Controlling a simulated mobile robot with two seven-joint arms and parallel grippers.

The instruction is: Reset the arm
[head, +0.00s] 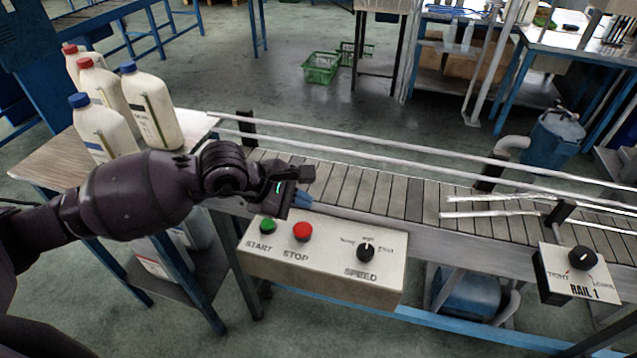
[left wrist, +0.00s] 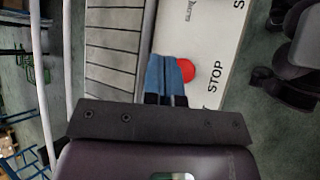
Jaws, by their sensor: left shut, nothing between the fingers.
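My left arm reaches in from the left in the head view. My left gripper (head: 303,199) is shut and empty, just above the back edge of the control box (head: 320,278). In the left wrist view its blue fingertips (left wrist: 168,75) are together beside the red stop button (left wrist: 186,70). The red stop button (head: 302,231) and the green start button (head: 267,226) show in front of the gripper in the head view. The black speed knob (head: 365,252) is to their right. My right gripper does not clearly show.
The slatted conveyor (head: 385,190) with metal rails runs behind the box. A second knob box labelled RAIL 1 (head: 575,272) is at the right. Several white bottles (head: 150,108) stand on a wooden table (head: 45,163) at the left, close to my left arm.

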